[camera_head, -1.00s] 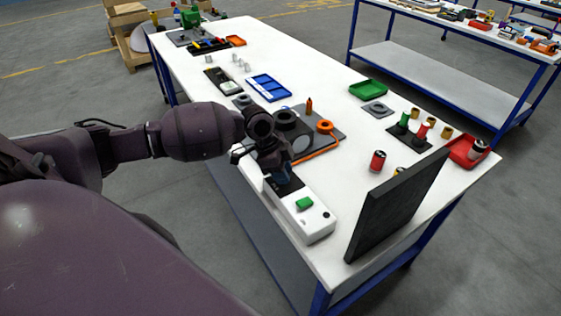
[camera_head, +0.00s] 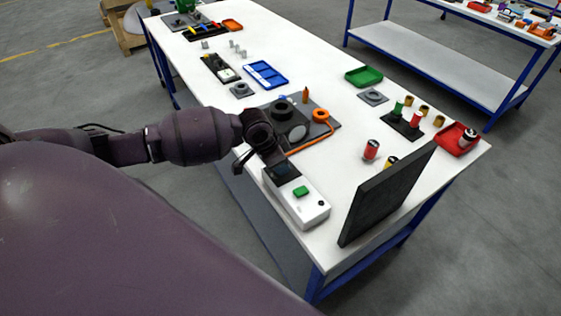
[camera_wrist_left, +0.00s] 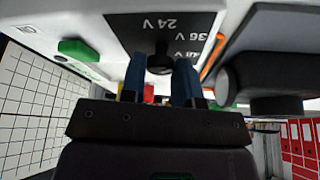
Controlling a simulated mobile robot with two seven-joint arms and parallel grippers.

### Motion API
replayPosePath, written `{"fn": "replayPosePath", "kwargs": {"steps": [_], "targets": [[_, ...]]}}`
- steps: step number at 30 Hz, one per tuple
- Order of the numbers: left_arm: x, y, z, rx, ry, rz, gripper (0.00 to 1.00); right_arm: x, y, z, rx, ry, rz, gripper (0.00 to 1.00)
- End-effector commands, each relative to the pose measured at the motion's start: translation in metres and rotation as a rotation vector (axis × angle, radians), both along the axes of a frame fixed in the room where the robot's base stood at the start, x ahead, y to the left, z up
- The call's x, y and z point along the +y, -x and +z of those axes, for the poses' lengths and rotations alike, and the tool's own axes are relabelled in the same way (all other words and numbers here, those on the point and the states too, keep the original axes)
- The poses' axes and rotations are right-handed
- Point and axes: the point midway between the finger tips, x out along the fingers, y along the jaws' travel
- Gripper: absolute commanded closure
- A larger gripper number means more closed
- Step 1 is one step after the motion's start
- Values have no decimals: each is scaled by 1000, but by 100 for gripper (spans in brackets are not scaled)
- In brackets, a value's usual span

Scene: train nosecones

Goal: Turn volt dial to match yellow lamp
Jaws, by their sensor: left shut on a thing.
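A white box (camera_head: 312,208) with a dark panel sits near the table's front edge. In the left wrist view, the panel (camera_wrist_left: 196,22) carries white labels reading 24 V, 36 V and a third partly hidden one. The black volt dial (camera_wrist_left: 160,62) sits between the blue fingertips of my left gripper (camera_wrist_left: 161,75), which is shut on it. In the head view my left gripper (camera_head: 271,152) is at the box's far end and hides the dial. The dial's pointer direction cannot be told. No lit yellow lamp can be made out. My right gripper is not in view.
A green button (camera_head: 301,192) is on the box's near end. A dark upright board (camera_head: 388,195) stands to the right. A grey plate (camera_head: 327,130) with round parts and an orange cable lies just behind. Red and green cylinders stand farther right.

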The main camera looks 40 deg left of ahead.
Motion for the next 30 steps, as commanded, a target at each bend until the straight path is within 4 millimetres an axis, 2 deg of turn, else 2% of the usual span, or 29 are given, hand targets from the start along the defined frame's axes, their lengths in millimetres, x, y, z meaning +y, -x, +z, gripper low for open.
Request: {"fn": "replayPosePath", "kwargs": {"steps": [10, 11, 15, 25, 30], "targets": [[1, 0, 0, 0, -1, 3, 94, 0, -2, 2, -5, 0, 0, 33], [1, 0, 0, 1, -1, 2, 68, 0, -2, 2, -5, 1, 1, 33], [0, 0, 0, 0, -1, 1, 46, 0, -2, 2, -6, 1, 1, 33], [1, 1, 2, 0, 0, 1, 45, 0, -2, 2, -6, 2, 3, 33], [5, 6, 18, -3, -2, -1, 45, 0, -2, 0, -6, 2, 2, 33]]}}
